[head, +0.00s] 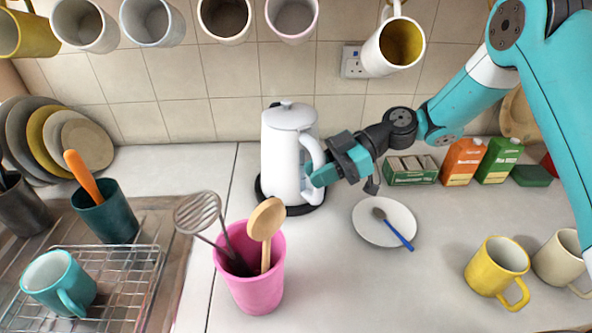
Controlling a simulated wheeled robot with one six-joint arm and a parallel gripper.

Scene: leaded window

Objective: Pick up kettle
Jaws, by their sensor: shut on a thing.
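The kettle (282,150) is white with a lid on top and stands upright on a round dark base (309,202) on the worktop, near the tiled wall. Its handle is on the right side. My gripper (318,174) reaches in from the right and is shut on the kettle's handle. The fingers cover the lower part of the handle, so the exact contact is partly hidden. I see no gap between the kettle and its base.
A pink pot (255,285) with utensils stands in front of the kettle. A white plate (372,228) with a blue-handled spoon lies to the right. A yellow mug (492,268) stands front right, cartons (465,160) at the back right. Several mugs (393,47) hang above. A drying rack (120,285) is left.

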